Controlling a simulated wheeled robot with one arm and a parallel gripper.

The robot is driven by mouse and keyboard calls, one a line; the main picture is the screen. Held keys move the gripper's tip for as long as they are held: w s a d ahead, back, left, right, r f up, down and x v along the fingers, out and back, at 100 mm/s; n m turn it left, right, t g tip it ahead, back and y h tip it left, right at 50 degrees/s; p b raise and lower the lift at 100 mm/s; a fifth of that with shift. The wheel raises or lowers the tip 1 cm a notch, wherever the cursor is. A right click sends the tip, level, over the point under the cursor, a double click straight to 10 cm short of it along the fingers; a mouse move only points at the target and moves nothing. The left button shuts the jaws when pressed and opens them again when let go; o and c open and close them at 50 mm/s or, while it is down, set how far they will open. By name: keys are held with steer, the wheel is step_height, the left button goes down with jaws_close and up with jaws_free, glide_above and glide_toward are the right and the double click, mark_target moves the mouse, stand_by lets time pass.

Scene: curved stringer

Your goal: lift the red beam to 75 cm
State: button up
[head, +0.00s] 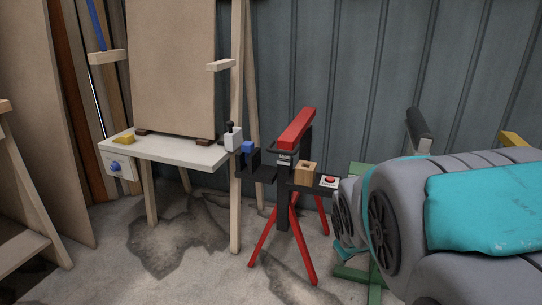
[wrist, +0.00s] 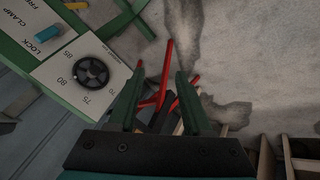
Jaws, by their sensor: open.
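The red beam (head: 297,128) lies along the top of a dark post on a stand with red legs (head: 265,238). Part of red legs (wrist: 166,70) also shows in the wrist view, beyond the fingers. A wooden block (head: 305,172) and a white box with a red button (head: 329,182) sit on a dark bracket at the post. My gripper (wrist: 160,73) is open, with its two green fingers apart and nothing seen held between them. The wrist view shows a black dial (wrist: 90,72) on a white panel marked 75, 80 and 85, left of the fingers. The beam is not clear there.
A green stand (head: 352,275) is partly hidden behind my grey and teal arm at right. A blue lever (wrist: 48,33) sits by the word LOCK. A pale table (head: 180,150) stands left of the red stand, before a leaning board (head: 173,70). Floor at front left is open.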

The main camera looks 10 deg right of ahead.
steer(key=w+d+r+n+t+b, duration=0.25)
steer(key=w+n+t, duration=0.2)
steer(key=w, duration=0.85)
steer(key=n+t+y+b, duration=0.3)
steer(key=n+t+y, duration=0.6)
steer(key=n, duration=0.6)
glide_toward(279, 152)
steer(key=w, duration=0.3)
steer(key=shift+w+a+r+p, duration=0.2)
steer(key=shift+w+a+p, duration=0.1)
steer(key=shift+w+a, duration=0.25)
steer(key=x, duration=0.5)
steer(key=shift+w+f, duration=0.15)
steer(key=shift+w, duration=0.1)
steer(key=shift+w+a, duration=0.2)
steer(key=shift+w, duration=0.3)
steer(key=shift+c, duration=0.2)
